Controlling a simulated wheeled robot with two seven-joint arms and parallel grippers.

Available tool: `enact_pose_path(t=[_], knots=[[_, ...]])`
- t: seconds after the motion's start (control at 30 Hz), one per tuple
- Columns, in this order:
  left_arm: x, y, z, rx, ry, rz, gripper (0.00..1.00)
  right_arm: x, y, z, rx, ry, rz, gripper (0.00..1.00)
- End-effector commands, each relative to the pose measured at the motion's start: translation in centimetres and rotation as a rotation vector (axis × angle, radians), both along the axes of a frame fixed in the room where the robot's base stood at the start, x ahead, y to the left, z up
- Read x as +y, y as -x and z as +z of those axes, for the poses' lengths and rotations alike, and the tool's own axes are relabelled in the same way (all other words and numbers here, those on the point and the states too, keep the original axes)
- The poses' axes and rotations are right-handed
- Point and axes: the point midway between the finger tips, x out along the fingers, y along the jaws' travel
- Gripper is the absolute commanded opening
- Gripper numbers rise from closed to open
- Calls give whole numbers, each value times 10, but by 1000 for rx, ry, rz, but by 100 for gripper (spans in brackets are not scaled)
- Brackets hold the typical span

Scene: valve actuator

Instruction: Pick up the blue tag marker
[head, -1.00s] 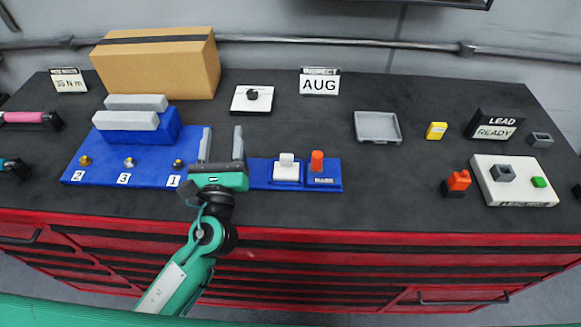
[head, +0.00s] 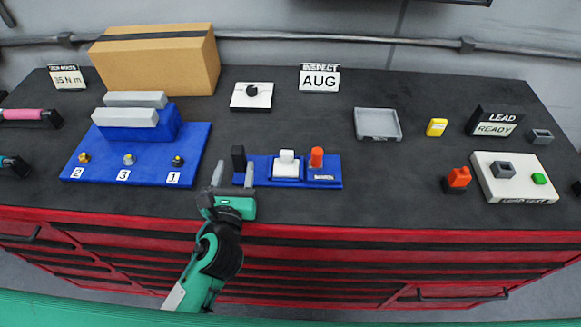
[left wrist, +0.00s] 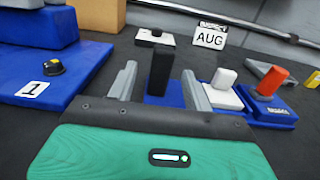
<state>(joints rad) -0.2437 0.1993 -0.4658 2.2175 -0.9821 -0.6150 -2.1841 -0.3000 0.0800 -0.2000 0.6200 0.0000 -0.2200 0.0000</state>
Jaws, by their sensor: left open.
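A low blue stand (head: 263,170) lies near the front edge and holds a black upright block (head: 238,158), a white block (head: 287,160) and an orange-red peg (head: 317,157). Its label is too small to read surely. I cannot tell which piece is the blue tag marker; no separate blue marker stands out. My left gripper (head: 233,173) is open and empty, just in front of the stand's left end. In the left wrist view the black block (left wrist: 160,70) appears between the open fingers (left wrist: 158,88), beyond them. My right gripper is not in view.
A blue plate (head: 145,165) with numbered knobs lies close on the left, with grey bars on a blue block behind.

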Motion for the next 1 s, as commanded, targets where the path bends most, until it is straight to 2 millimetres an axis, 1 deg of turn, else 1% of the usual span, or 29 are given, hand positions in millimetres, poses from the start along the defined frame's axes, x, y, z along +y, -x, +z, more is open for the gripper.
enact_pose_path(t=[0.03,0.1,0.27,0.37,0.5,0.6,0.73,0.93,0.97,1.0], knots=[[0,-6,0,-1,0,1,51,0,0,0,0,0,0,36],[0,-11,0,-1,0,0,51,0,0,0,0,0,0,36],[0,-19,1,-1,0,0,51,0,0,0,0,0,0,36],[-1,-29,3,-2,2,1,51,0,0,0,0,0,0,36],[-1,-49,6,-2,0,2,51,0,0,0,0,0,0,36],[-1,-61,5,0,0,1,51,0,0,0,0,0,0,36],[-2,-67,6,0,1,0,51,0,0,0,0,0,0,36],[-1,-67,5,0,0,0,51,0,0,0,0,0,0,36],[-1,-67,5,0,0,0,47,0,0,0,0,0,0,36],[-1,-67,5,0,0,0,39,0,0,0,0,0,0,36]])
